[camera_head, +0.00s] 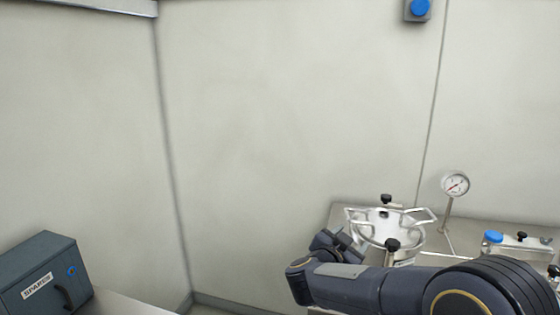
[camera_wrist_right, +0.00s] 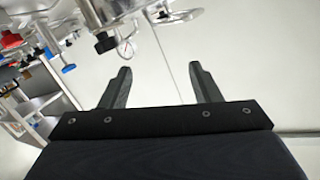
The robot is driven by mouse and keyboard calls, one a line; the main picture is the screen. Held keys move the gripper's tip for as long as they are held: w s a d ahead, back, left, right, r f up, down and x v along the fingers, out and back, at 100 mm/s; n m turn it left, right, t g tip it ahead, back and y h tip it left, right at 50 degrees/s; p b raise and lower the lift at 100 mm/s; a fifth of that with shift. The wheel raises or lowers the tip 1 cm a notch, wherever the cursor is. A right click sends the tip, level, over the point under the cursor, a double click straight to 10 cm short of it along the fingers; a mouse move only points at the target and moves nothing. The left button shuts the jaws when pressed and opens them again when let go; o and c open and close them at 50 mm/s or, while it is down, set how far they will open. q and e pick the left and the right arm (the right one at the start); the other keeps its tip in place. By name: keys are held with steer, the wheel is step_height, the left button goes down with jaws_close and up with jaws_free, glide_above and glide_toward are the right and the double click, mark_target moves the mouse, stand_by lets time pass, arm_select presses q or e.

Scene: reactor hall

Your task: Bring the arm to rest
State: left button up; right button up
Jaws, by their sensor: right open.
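My right arm (camera_head: 360,288) comes in from the lower right in the head view and reaches left in front of the metal bench. My right gripper (camera_head: 343,240) is beside the left part of a round metal vessel frame with black knobs. In the right wrist view its two fingers (camera_wrist_right: 160,88) are apart, with nothing between them. I cannot tell from these views whether the arm touches the bench. My left gripper is not in view.
The vessel frame (camera_head: 372,234) stands on the bench (camera_head: 345,215), with a pressure gauge (camera_head: 455,184) and a blue-capped fitting (camera_head: 493,237) to its right. A grey case labelled SPARES (camera_head: 40,268) sits at lower left. The wall between is bare.

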steer(key=s+d+r+n+t+y, duration=0.1)
steer(key=s+r+n+y, duration=0.2)
steer(key=s+y, duration=0.25)
steer(key=s+d+r+n+y, duration=0.2)
steer(key=s+n+y, duration=0.1)
steer(key=s+y, duration=0.3)
steer(key=s+f+n+g+y, duration=0.1)
steer(key=s+f+g, duration=0.3)
steer(key=s, duration=0.9)
steer(key=s+f+n+g+y, duration=0.1)
steer(key=s+f+g, duration=0.3)
steer(key=s+f, duration=0.5)
steer(key=s+n, duration=0.1)
steer(key=s, duration=0.3)
steer(key=shift+s+d+g, duration=0.2)
steer(key=shift+d+g, duration=0.1)
steer(key=shift+d, duration=0.05)
